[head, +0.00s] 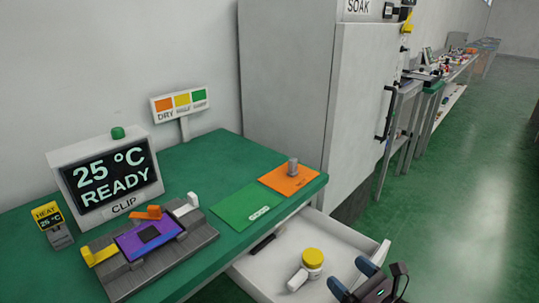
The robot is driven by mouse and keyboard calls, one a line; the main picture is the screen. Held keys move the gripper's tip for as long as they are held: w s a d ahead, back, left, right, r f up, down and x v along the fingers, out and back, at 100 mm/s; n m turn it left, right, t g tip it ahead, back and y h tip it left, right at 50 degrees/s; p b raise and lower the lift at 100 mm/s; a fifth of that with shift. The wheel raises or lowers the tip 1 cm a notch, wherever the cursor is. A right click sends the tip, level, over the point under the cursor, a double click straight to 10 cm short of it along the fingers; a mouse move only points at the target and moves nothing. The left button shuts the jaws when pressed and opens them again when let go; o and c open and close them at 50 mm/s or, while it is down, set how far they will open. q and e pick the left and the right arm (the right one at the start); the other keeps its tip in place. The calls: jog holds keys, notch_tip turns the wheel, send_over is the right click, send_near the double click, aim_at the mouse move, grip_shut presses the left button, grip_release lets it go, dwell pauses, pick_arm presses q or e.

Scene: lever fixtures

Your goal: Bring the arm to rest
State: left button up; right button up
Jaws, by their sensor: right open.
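My right gripper (353,277) shows at the bottom right of the head view. Its two blue-grey fingertips are apart with nothing between them. It is in front of the open white drawer (270,285), near the drawer's right corner. I cannot tell its exact height or whether it touches the drawer. Most of my right arm is below the frame. My left gripper is not in view.
The drawer holds a yellow-lidded jar (312,262), a white cylinder (297,280) and a dark item. The green bench (200,160) bears a clamp fixture (150,245), a "25 °C READY" display (108,178) and green and orange mats. A tall grey cabinet (365,100) stands behind. Green floor is clear at right.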

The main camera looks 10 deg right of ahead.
jog(key=shift+s+d+r+m, duration=0.15)
jog(key=shift+s+m, duration=0.25)
jog(key=shift+m, duration=0.4)
pick_arm(q)
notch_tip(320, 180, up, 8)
jog(key=p, duration=0.9)
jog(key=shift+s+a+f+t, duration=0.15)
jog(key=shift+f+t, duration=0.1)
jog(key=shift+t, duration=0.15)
pick_arm(e)
jog(key=s+d+f+n+g+h, duration=0.1)
jog(key=s+f+n+g+h, duration=0.1)
jog(key=s+n, duration=1.1)
jog(key=s+f+n+g+h, duration=0.2)
jog(key=s+n+h, duration=0.3)
jog(key=s+n, duration=0.8)
jog(key=n+g, duration=0.1)
jog(key=n, duration=0.6)
jog(key=shift+d+n+h, duration=0.3)
jog(key=shift+d+n, duration=0.1)
